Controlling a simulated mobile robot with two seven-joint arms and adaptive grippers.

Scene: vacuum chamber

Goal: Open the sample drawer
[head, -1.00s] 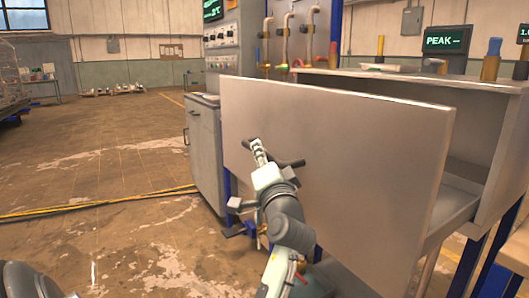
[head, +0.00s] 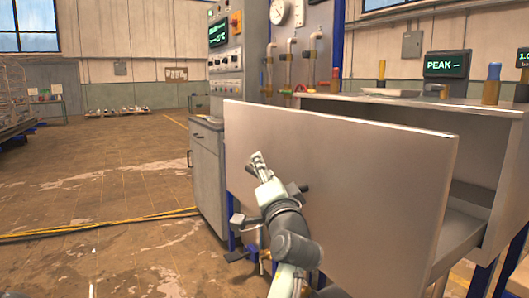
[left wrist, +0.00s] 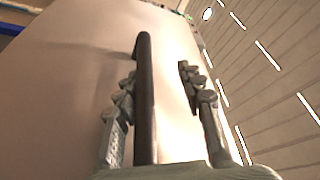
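The sample drawer's broad pale front panel (head: 370,190) stands out from its cabinet (head: 505,185) in the head view. A gap behind it on the right shows part of the pale drawer interior (head: 460,228). My left gripper (head: 260,165) is at the outer face of the panel, by the dark bar handle (left wrist: 145,90). In the left wrist view, the handle lies between the two fingers of my left gripper (left wrist: 158,78). It is close to the left finger, with a clear gap to the right finger. Whether the left finger touches it I cannot tell. My right gripper is out of view.
A grey side cabinet (head: 208,175) stands just left of the drawer front. Behind are a control panel (head: 226,60) and pipes. Bottles (head: 492,84) and a PEAK display (head: 447,64) are on the top. The floor at left is open, with a yellow cable (head: 100,225) across it.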

